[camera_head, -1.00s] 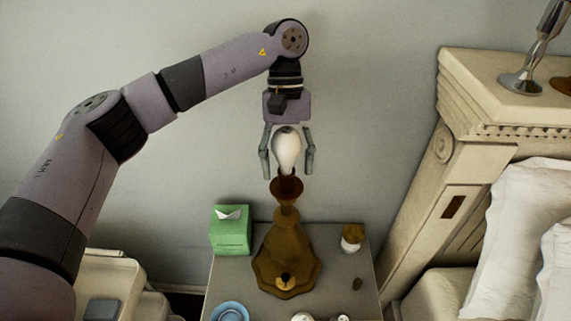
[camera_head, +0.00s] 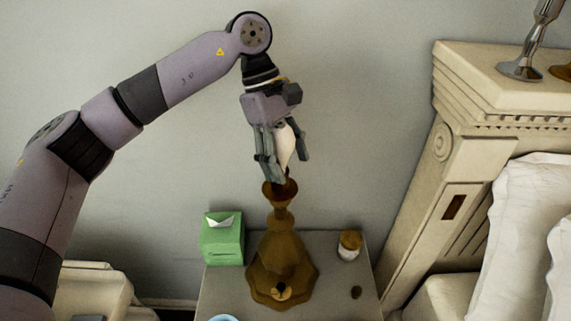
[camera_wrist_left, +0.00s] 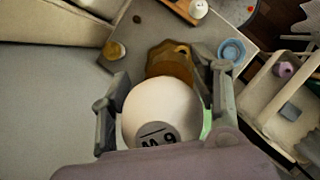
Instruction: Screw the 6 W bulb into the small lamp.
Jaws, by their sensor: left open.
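The small brown lamp (camera_head: 283,262) stands upright on the nightstand, its socket cup pointing up. The white bulb (camera_head: 284,147) sits upright at the top of the lamp, its lower end at the socket. How deep it sits cannot be told. In the left wrist view the bulb (camera_wrist_left: 160,112) shows an upside-down "6 W" mark, with the lamp base (camera_wrist_left: 172,62) beyond it. My left gripper (camera_head: 281,170) is open around the bulb, pointing down, one finger on each side. In the left wrist view the fingers (camera_wrist_left: 165,112) stand apart from the bulb. My right gripper is not in view.
A green tissue box (camera_head: 222,240) stands left of the lamp and a small jar (camera_head: 349,245) right of it, on the grey nightstand (camera_head: 335,290). A blue dish (camera_wrist_left: 232,50) lies near the nightstand's edge. The carved headboard (camera_head: 440,150) rises at right.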

